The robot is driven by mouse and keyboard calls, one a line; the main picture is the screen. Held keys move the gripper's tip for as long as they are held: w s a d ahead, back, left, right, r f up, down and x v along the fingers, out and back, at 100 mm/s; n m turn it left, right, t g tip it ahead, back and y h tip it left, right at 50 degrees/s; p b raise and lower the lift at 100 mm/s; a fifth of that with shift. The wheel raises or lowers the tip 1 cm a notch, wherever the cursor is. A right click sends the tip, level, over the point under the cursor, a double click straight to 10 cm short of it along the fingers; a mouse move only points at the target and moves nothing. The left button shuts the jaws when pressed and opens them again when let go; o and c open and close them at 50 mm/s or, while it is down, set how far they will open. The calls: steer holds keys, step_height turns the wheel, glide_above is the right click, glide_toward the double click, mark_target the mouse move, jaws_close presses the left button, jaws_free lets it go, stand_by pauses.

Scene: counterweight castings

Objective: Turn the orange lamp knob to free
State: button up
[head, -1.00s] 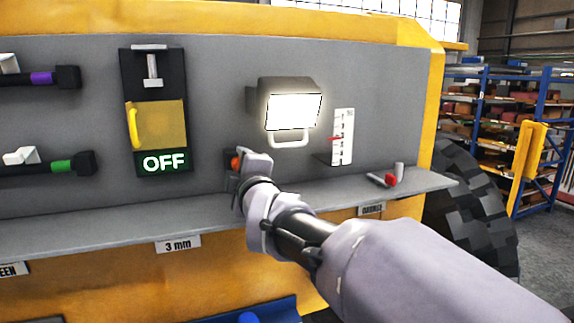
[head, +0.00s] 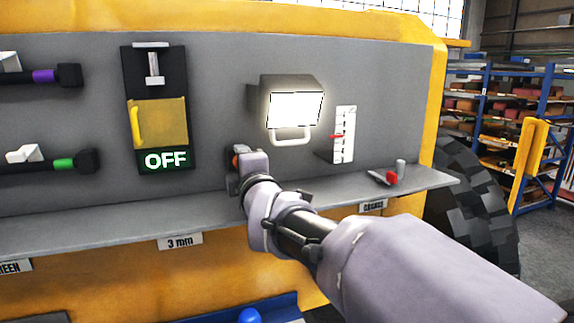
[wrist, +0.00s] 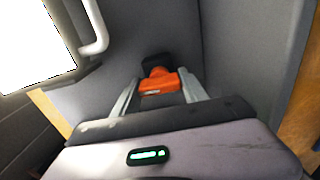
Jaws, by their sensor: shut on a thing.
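The orange lamp knob (wrist: 159,83) sits on a dark mount on the grey panel, between the two fingers of my gripper (wrist: 158,92) in the wrist view. My gripper is shut on the knob. In the head view my gripper (head: 243,165) is against the panel below and left of the lamp, and only a sliver of orange knob (head: 236,160) shows beside it. The lamp (head: 294,105) is lit bright white, with a pale handle under it. Any marking for the knob's positions is hidden or too small to read.
A switch box with an OFF sign (head: 166,159) is left of my gripper. A white scale with a red pointer (head: 344,135) and a small red part (head: 391,178) are to the right. A grey ledge (head: 120,232) runs below. Bars with purple and green bands stick out at far left.

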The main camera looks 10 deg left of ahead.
steer(key=o, duration=1.4)
steer(key=shift+s, duration=0.1)
steer(key=b+v, duration=0.2)
steer(key=v, duration=1.5)
steer(key=shift+s, duration=0.15)
